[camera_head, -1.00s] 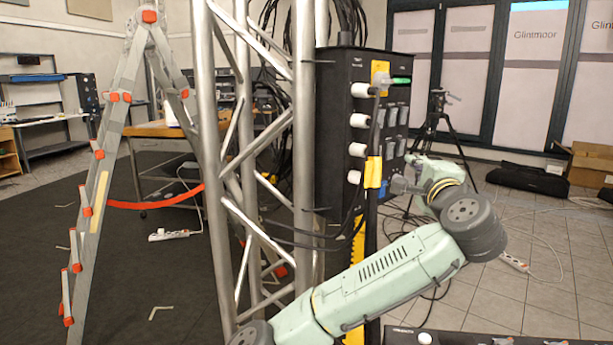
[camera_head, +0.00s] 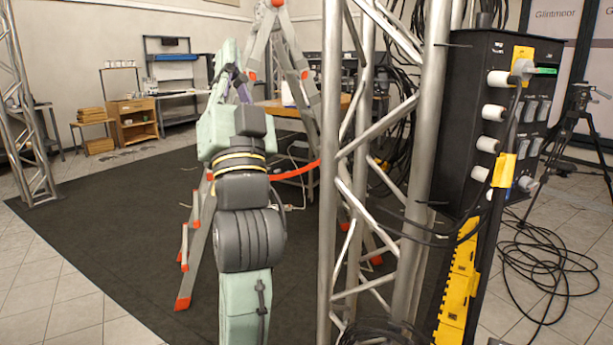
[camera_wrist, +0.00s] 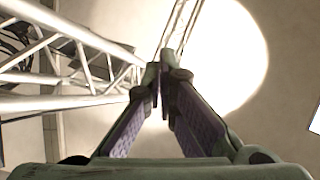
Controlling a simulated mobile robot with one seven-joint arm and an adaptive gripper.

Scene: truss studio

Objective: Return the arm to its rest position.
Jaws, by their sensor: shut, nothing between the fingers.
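My gripper (camera_wrist: 160,75) points up toward a pale surface with a bright round light patch in the wrist view. Its two dark fingers with purple inner pads come together at the tips, with nothing between them. In the head view my gripper (camera_head: 232,70) is at the top of my raised arm, small and partly hidden by the wrist. The arm stands nearly upright left of the metal truss (camera_head: 333,150), in front of the ladder (camera_head: 272,40).
A black power box (camera_head: 475,130) with white plugs and cables hangs on the truss at the right. A yellow strip (camera_head: 458,285) stands below it. A wooden shelf (camera_head: 133,120) and benches are at the back left. Dark carpet (camera_head: 110,230) left of my arm is clear.

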